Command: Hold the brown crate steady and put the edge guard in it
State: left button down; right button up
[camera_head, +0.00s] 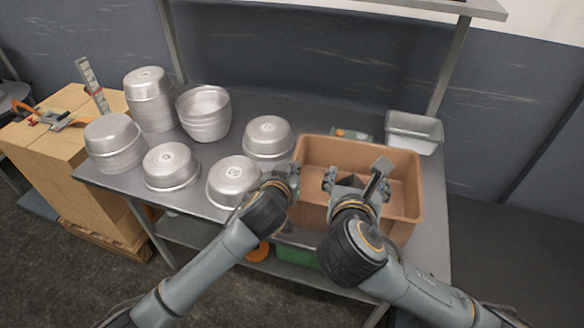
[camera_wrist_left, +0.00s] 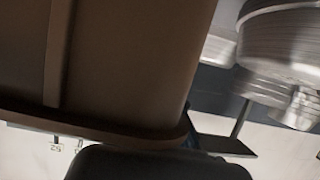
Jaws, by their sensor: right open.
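The brown crate (camera_head: 408,215) stands upright on the right part of the metal table. Its brown wall (camera_wrist_left: 120,60) fills much of the left wrist view. My left gripper (camera_head: 293,178) is at the crate's left rim, its dark part (camera_wrist_left: 155,165) close to the rim; its grip is unclear. My right gripper (camera_head: 352,182) is open over the crate's inside. A grey angled piece (camera_head: 381,168), possibly the edge guard, shows at its right finger. I cannot tell whether it touches the gripper or the crate.
Several metal pans (camera_head: 170,165) stand upside down or stacked left of the crate. A metal tray (camera_head: 414,130) and a small green item (camera_head: 352,134) are behind it. Cartons (camera_head: 62,150) stand at the left with a perforated upright strip (camera_head: 92,84). A shelf post (camera_head: 450,60) rises at the back right.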

pick_arm(q)
jog(key=c, duration=1.4)
grip_release()
jog(key=shift+c, duration=0.2)
jog(key=v, duration=1.2)
jog(key=shift+f, duration=0.1)
